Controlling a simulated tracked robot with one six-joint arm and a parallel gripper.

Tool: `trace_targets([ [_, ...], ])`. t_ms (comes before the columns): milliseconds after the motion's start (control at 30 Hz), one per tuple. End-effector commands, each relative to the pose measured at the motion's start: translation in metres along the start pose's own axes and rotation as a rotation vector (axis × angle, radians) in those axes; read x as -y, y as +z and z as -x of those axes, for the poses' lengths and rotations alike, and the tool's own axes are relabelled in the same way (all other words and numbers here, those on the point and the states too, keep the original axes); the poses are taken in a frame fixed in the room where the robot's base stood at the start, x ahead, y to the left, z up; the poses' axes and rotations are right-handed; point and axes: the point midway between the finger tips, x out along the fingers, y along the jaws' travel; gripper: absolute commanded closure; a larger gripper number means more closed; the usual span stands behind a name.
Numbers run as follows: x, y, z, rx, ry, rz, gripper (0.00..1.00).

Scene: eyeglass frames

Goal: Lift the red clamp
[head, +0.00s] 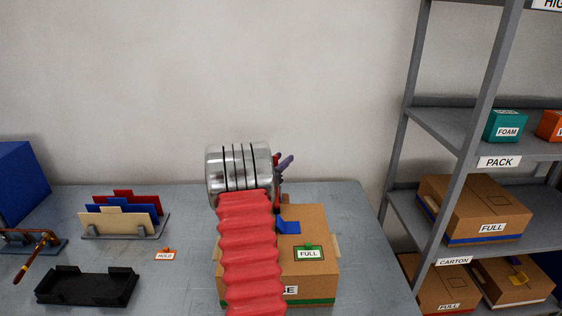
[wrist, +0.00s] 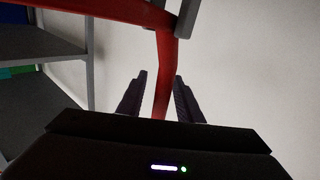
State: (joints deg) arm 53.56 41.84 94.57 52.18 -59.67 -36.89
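The red clamp (wrist: 164,72) shows large in the wrist view as a red bar. It runs across the top left, bends, and comes down between my two fingers. A grey piece (wrist: 187,17) sits at its upper right end. My gripper (wrist: 160,78) has its dark fingers apart, one on each side of the bar, with a gap visible on the left. In the head view my arm hides most of this; a small red bit (head: 277,159) shows beside a purplish finger above the cardboard box. What supports the clamp is hidden.
A cardboard box (head: 318,265) labelled FULL stands on the grey table (head: 185,285), partly behind my arm. A black tray (head: 88,287), a file holder (head: 127,232) and a small stand (head: 38,246) are to the left. Shelving (head: 455,160) with boxes stands right.

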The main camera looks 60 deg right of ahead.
Motion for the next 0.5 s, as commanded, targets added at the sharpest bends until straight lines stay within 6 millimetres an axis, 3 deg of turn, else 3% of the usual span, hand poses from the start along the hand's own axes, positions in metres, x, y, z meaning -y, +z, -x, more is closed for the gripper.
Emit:
trace_targets([
  [500, -0.0004, 0.0, 0.0003, 0.0, 0.001, 0.0, 1.0],
])
